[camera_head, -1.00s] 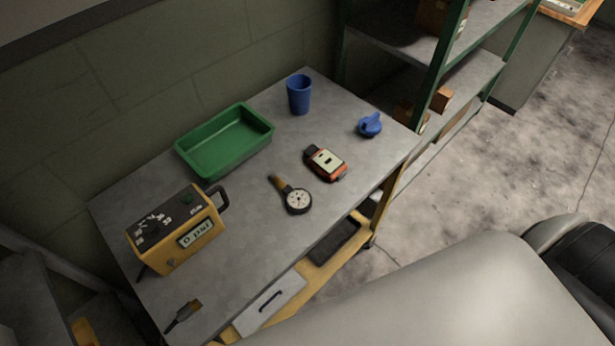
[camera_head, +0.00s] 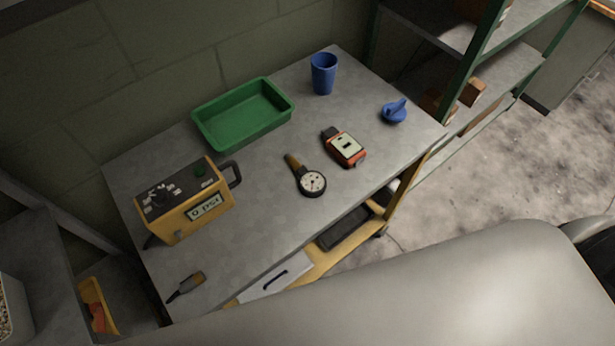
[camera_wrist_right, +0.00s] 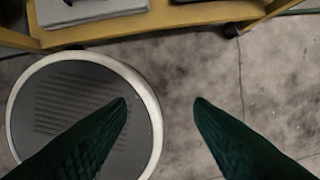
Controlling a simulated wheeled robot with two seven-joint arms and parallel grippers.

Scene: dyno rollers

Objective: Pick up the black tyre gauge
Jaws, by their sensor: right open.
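The black tyre gauge (camera_head: 312,182) lies on the grey workbench (camera_head: 257,220). It has a round black-rimmed white dial and a brown stem pointing up and left. In the right wrist view my right gripper (camera_wrist_right: 160,102) is open and empty, its two dark green fingers apart above the floor. The gauge is not in that view. Neither gripper shows in the head view, where a large pale part of my own body covers the bottom.
Near the gauge are an orange-red meter (camera_head: 345,147), a green tray (camera_head: 243,113), a blue cup (camera_head: 323,74), a blue object (camera_head: 394,111), a yellow 0-psi unit (camera_head: 187,201) and a small brown-handled tool (camera_head: 187,286). Green-posted shelving (camera_head: 474,70) stands right. Bench around the gauge is clear.

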